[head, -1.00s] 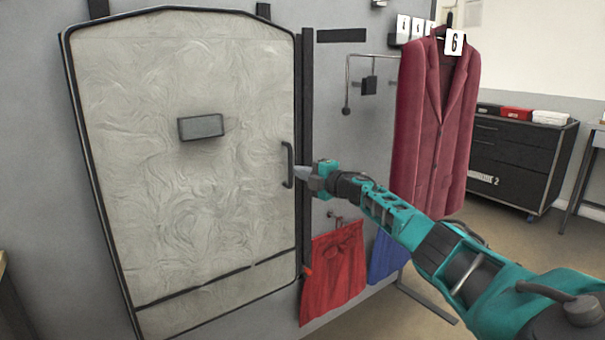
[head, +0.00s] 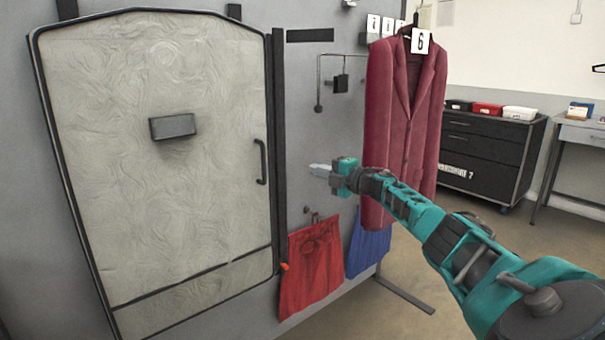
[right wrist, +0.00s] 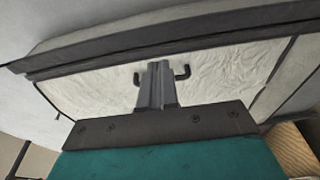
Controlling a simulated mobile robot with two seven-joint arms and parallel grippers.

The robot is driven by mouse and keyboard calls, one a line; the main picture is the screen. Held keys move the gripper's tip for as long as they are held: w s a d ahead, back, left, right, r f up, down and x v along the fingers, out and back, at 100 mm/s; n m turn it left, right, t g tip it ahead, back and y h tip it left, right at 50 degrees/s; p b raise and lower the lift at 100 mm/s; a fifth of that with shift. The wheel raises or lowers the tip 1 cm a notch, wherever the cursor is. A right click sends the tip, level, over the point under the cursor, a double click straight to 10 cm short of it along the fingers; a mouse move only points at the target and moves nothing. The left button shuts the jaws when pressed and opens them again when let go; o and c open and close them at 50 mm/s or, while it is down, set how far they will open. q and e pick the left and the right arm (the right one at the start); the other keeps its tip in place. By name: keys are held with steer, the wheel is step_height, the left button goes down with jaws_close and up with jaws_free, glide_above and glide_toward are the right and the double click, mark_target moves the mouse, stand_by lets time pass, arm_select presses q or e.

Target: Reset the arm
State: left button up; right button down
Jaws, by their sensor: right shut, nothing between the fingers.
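My right arm (head: 425,222) is teal and dark grey and reaches in from the lower right in the head view. Its gripper (head: 318,170) is shut and empty, in front of the grey wall between the panel's handle and the maroon jacket. In the right wrist view the closed fingers (right wrist: 154,85) point toward the pale panel, with parts of the dark handle (right wrist: 182,73) showing on both sides of them. In the head view the handle (head: 261,161) is clear of the gripper, with a gap between them. My left gripper is not in view.
A pale, dark-framed door panel (head: 160,215) with a grey block (head: 173,126) fills the left. A maroon jacket (head: 403,120) hangs near my forearm. Red cloth (head: 311,268) and blue cloth (head: 369,248) hang below. A black drawer cabinet (head: 485,155) stands farther right, with floor before it.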

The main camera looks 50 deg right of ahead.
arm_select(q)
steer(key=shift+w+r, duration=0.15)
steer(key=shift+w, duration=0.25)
arm_select(e)
steer(key=shift+s+d, duration=0.3)
steer(key=shift+d, duration=0.05)
